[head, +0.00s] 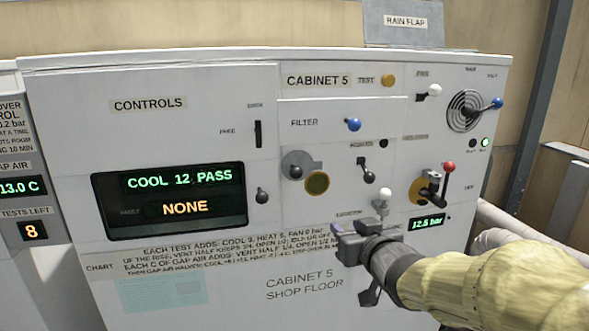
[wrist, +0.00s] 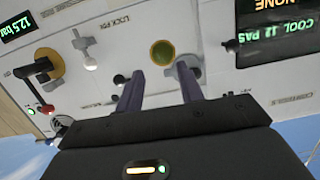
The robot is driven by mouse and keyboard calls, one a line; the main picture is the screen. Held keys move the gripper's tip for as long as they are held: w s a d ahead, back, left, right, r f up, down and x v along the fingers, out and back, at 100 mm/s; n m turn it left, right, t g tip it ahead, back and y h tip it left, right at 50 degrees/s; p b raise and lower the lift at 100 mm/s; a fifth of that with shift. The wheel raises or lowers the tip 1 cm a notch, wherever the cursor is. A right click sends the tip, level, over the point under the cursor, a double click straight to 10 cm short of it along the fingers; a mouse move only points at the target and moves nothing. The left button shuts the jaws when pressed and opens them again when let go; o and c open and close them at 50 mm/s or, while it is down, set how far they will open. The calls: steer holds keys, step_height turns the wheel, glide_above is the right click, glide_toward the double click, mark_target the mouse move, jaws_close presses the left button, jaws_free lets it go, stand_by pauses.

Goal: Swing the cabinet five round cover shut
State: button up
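The cabinet five round cover (head: 294,160) is a grey disc with a dark knob, on the panel under the FILTER label. It sits up and left of an olive round opening (head: 317,183), which is uncovered. In the wrist view the olive opening (wrist: 162,53) shows between my fingertips, and the grey cover (wrist: 187,64) is partly hidden behind the right finger. My gripper (head: 340,229) is in front of the panel, below and right of the cover in the head view. In the wrist view my gripper (wrist: 160,70) has its fingers apart with nothing between them. I cannot tell whether a finger touches the cover.
Nearby are a blue FILTER knob (head: 354,124), a black lever (head: 367,170), a white knob (head: 384,196) close above my gripper, and a red-tipped lever (head: 448,168) over a yellow disc. A dark knob (head: 262,195) and the display (head: 170,200) lie left.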

mark_target(298, 175)
steer(key=s+a+r+n+t+y, duration=0.1)
steer(key=a+r+n+y, duration=0.1)
steer(key=r, duration=0.4)
steer(key=shift+s+a+r+y, duration=0.15)
steer(key=shift+s+a+y, duration=0.1)
steer(key=shift+a+y, duration=0.5)
steer(key=p+x, duration=0.5)
steer(key=x, duration=1.2)
steer(key=shift+w+a, duration=0.1)
steer(key=shift+c, duration=0.3)
jaws_close()
